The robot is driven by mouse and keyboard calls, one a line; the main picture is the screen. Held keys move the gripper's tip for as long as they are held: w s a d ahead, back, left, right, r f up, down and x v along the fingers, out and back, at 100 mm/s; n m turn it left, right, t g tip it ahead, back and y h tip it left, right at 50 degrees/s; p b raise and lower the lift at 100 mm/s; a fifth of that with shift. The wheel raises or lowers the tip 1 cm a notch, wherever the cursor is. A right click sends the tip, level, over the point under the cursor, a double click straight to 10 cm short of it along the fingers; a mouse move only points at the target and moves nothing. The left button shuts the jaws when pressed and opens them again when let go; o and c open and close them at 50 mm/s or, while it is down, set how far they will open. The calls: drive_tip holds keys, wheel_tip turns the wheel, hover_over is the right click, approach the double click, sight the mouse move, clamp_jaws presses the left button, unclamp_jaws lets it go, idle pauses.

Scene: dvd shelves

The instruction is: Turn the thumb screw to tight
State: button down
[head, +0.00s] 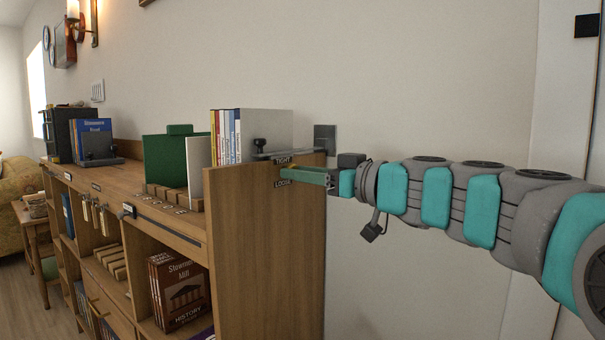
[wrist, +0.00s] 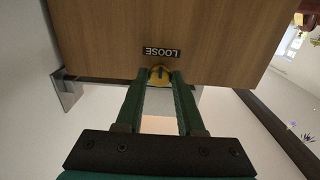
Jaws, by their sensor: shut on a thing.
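In the head view my gripper (head: 284,174) reaches in from the right to the panel's edge, between the TIGHT label (head: 283,160) above and the LOOSE label (head: 282,184) below. The screw is mostly hidden there by the fingers. I cannot read its exact turn.
The wooden shelf unit (head: 262,250) stands along the wall. On its top are upright books (head: 230,138), a green divider (head: 164,160) and a dark bookend (head: 97,148). A grey plate (head: 324,138) is on the wall behind. The space right of the end panel is clear except for my arm.

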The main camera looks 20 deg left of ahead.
drive_tip(key=shift+f+m+b, duration=0.1)
drive_tip(key=shift+m+b, duration=0.2)
drive_tip(key=shift+b, duration=0.05)
drive_tip(key=shift+m+p, duration=2.5)
drive_tip(key=shift+m, duration=14.5)
